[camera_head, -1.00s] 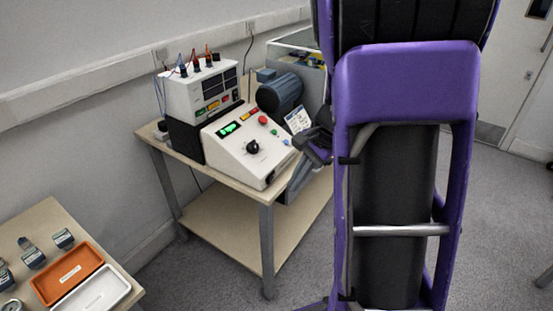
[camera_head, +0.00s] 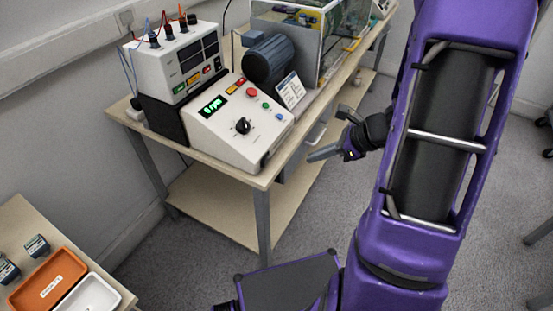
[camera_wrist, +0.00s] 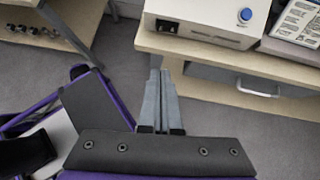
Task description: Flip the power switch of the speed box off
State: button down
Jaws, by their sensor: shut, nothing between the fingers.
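The speed box (camera_head: 226,139) is a white sloped box with a lit green display (camera_head: 213,106), a black knob (camera_head: 243,125) and coloured buttons. It sits at the front of the bench. Its power switch (camera_wrist: 166,26) is a small black rocker low on the side face, near the top of the wrist view; in the head view it is a small dark patch (camera_head: 264,160). The rocker's position is too small to tell. My gripper (camera_wrist: 160,75) is shut and empty, with its fingers pointing toward the box. In the head view my gripper (camera_head: 312,157) is right of the box, clear of it.
A white supply unit (camera_head: 178,65) with cables stands on a black block behind the box. A grey motor (camera_head: 268,60) and a label card (camera_head: 290,90) are beside it. The bench edge (camera_wrist: 225,65) lies ahead of my fingers, with a drawer handle (camera_wrist: 258,89) below. Trays are at lower left.

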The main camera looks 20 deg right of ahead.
aim_at(266, 160)
jog(key=b+x, duration=0.2)
jog(key=x, duration=0.8)
jog(key=shift+a+f, duration=0.15)
jog(key=shift+f, duration=0.05)
jog(key=shift+w+a+r, duration=0.2)
jog(key=shift+w+a, duration=1)
jog(key=shift+a, duration=0.3)
